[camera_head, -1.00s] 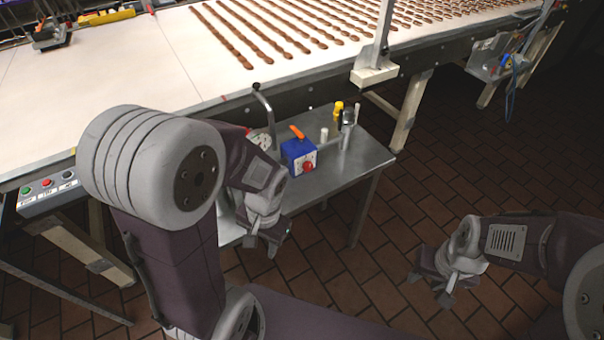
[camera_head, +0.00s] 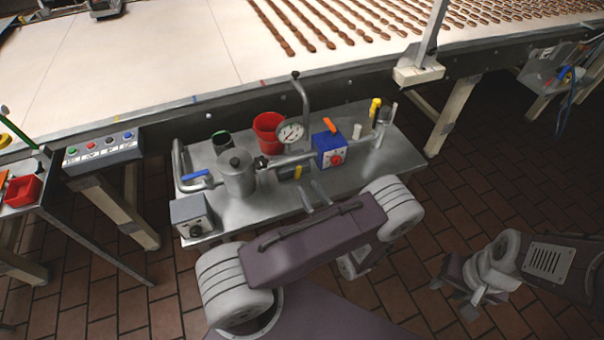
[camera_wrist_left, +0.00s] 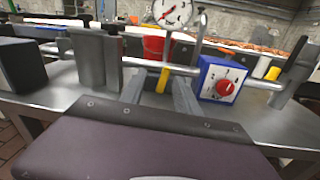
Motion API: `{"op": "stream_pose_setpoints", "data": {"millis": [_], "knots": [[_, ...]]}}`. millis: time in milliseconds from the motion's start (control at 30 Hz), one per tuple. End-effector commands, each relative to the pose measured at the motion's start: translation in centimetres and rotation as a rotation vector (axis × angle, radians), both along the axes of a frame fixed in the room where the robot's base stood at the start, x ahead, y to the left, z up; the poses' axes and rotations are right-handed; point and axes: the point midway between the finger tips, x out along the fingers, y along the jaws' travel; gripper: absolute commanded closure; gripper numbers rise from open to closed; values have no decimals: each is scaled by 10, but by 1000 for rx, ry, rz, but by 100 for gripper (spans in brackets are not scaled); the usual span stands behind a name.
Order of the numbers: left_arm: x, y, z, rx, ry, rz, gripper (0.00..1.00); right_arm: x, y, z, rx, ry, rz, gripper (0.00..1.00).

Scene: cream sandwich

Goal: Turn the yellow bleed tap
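A small yellow tap handle (camera_head: 298,172) hangs below the horizontal pipe, under the round gauge (camera_head: 291,132). In the left wrist view the yellow tap handle (camera_wrist_left: 164,79) stands upright between and beyond my finger tips. My left gripper (camera_head: 314,193) is open, its two grey fingers showing past my arm at the bench's front edge, pointing at the tap. The fingers also show apart in the left wrist view (camera_wrist_left: 160,88); contact with the tap is not visible. My right gripper (camera_head: 455,296) is open and empty over the floor at the right.
A blue box with a red knob (camera_head: 330,150) is right of the tap; another yellow part (camera_head: 375,110) stands further right.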

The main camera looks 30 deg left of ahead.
Motion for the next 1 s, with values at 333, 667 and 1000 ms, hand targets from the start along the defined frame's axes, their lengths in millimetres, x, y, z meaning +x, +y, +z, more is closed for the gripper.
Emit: {"op": "stream_pose_setpoints", "data": {"millis": [333, 667, 1000], "knots": [[2, -9, -19, 48, 53, -89, 62, 0, 0, 3, 0, 0, 0, 62], [43, 42, -19, 46, 51, -83, 62, 0, 0, 13, 0, 0, 0, 62], [56, 55, -20, 47, 52, -90, 62, 0, 0, 14, 0, 0, 0, 62]]}}
